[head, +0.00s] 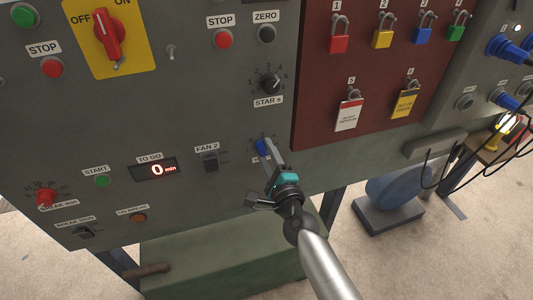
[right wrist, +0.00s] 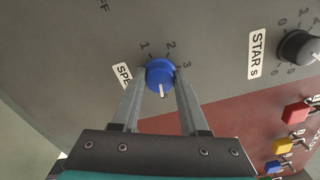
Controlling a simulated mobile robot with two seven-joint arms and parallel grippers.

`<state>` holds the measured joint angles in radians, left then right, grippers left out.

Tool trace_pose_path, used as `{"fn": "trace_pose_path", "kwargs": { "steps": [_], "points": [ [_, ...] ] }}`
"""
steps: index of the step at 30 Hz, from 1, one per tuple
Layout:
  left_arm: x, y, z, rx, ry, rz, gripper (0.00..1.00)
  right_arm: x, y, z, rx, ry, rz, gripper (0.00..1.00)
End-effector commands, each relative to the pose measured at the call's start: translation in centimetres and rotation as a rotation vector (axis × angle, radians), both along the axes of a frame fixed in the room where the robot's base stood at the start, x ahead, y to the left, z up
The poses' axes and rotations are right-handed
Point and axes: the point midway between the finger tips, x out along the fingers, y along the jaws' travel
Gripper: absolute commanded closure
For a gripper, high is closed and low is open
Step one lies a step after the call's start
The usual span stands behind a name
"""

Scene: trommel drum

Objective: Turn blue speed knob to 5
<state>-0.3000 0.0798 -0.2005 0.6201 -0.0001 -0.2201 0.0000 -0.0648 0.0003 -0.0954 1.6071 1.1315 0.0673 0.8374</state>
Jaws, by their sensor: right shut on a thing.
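The blue speed knob (head: 261,147) is on the grey panel, below the STAR s knob, and is partly covered by my right gripper (head: 267,149). In the right wrist view the blue knob (right wrist: 160,73) sits between the two fingertips of my right gripper (right wrist: 160,78), which are shut on its sides. Its white pointer mark points down in that view, away from the printed 1, 2 and 3. The number at the pointer is hidden. The knob's label is partly covered by a finger; only "SPE" reads. My left gripper is not in view.
The black STAR s knob (head: 270,83) is above, and the FAN 2 switch (head: 210,160) is to the left. The TO GO display (head: 156,169) reads 0 min. A dark red board (head: 375,70) with padlocks is at the right.

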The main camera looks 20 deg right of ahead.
Motion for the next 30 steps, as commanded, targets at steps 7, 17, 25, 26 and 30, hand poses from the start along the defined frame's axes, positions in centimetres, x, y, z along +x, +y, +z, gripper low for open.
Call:
{"fn": "trace_pose_path", "kwargs": {
  "steps": [7,17,25,26,30],
  "points": [
    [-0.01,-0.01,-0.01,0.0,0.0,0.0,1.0,0.0,-0.02,0.01,0.015,0.0,-0.001,1.0],
    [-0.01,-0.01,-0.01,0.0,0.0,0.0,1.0,0.0,-0.01,0.02,0.014,0.0,-0.001,0.42],
    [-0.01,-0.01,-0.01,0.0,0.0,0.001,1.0,0.0,0.01,0.01,0.012,0.0,0.0,0.26],
    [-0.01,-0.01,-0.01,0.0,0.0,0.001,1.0,0.0,0.01,0.0,0.011,0.0,0.0,0.26],
    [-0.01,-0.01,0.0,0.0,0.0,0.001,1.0,-0.2,0.0,-0.03,0.011,0.0,0.0,0.26]
  ]
}}
